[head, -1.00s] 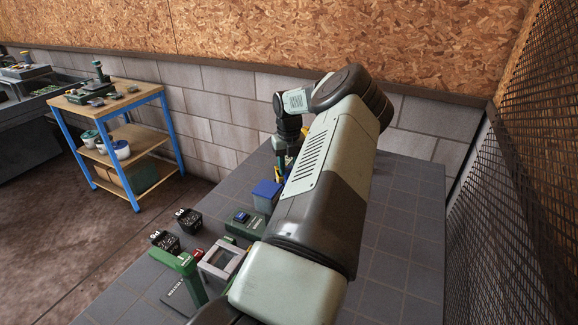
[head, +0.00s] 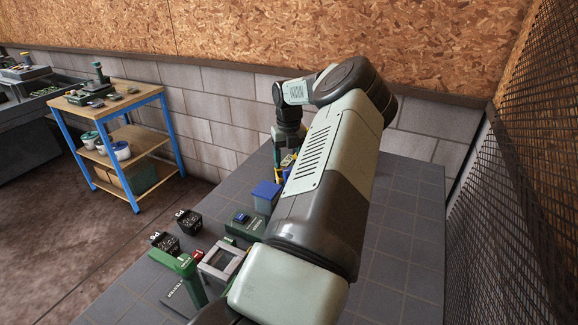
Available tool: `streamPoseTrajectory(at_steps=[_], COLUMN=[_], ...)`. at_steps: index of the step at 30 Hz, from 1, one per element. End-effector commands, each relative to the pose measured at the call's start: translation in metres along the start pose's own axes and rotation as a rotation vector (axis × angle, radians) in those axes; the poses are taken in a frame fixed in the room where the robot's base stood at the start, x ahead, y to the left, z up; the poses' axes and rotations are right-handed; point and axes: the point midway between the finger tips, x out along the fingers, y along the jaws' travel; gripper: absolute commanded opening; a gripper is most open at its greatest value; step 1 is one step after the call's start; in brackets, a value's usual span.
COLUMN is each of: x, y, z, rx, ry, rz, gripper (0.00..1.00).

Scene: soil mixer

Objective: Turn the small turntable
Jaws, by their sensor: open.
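My gripper (head: 281,152) is small in the head view, pointing down at the far end of the grey table, below my dark wrist. It is open, but its fingertips are hard to make out. A small yellow part (head: 287,161) shows close beside it; I cannot tell whether they touch. I cannot pick out the small turntable for certain; my forearm covers much of the table's middle.
A blue-lidded box (head: 267,195) stands just nearer than the gripper. Nearer are a dark green unit with a blue top (head: 241,220), two black blocks (head: 188,220), a grey frame (head: 221,263) and a green stand (head: 188,272). The table's right side is clear.

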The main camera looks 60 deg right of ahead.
Motion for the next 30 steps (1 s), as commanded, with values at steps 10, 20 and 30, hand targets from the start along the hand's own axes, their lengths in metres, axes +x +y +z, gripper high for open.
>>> streamPoseTrajectory(at_steps=[10,20,30], x=[-0.065,-0.078,-0.101], y=[-0.001,-0.001,0.064], z=[0.000,0.000,0.004], rx=[0.001,0.001,0.041], ry=[-0.001,0.001,0.001], rz=[0.000,0.000,-0.073], gripper=[0.64,0.64,0.27])
